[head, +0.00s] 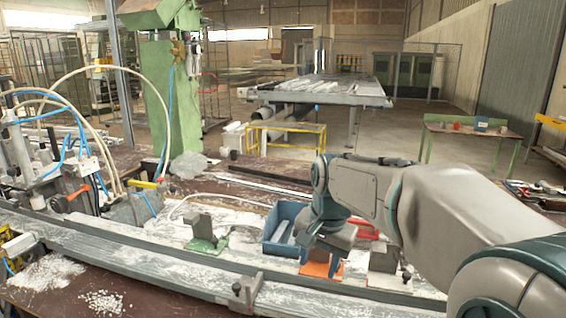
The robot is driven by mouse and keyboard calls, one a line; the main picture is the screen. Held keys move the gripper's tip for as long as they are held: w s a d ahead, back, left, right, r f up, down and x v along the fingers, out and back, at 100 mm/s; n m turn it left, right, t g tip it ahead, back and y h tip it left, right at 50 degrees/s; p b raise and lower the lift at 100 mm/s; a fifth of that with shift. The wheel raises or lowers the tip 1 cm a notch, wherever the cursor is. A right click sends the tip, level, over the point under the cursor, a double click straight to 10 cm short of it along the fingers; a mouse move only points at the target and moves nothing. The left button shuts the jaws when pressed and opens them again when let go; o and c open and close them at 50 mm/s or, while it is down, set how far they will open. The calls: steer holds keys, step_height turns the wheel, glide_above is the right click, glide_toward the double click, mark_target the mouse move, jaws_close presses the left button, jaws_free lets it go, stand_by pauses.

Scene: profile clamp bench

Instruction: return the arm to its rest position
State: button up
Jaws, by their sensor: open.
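My arm reaches in from the right edge of the head view, bent at the elbow. My gripper (322,262) points down, open, low over the bench (150,225). It is just right of a blue bin (272,246) and in front of or above a flat orange piece (316,269). The gripper and wrist hide part of the bin and of the orange piece. I cannot tell whether the fingertips touch anything. I see nothing held between the fingers.
A green piece with a grey block (202,235) stands left of the bin. Another grey block (384,257) and a red part (364,229) are close to the right of my gripper. A long metal profile (150,262) runs along the front. Hoses and machinery (60,165) crowd the left.

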steer(key=s+d+f+n, duration=0.3)
steer(key=s+d, duration=0.1)
steer(key=s, duration=0.5)
steer(key=s+d+f+n+t+h, duration=0.1)
steer(key=s+d+f+n, duration=0.1)
steer(key=s, duration=0.7)
steer(key=shift+d+f+n, duration=0.4)
steer(key=shift+d+f, duration=0.5)
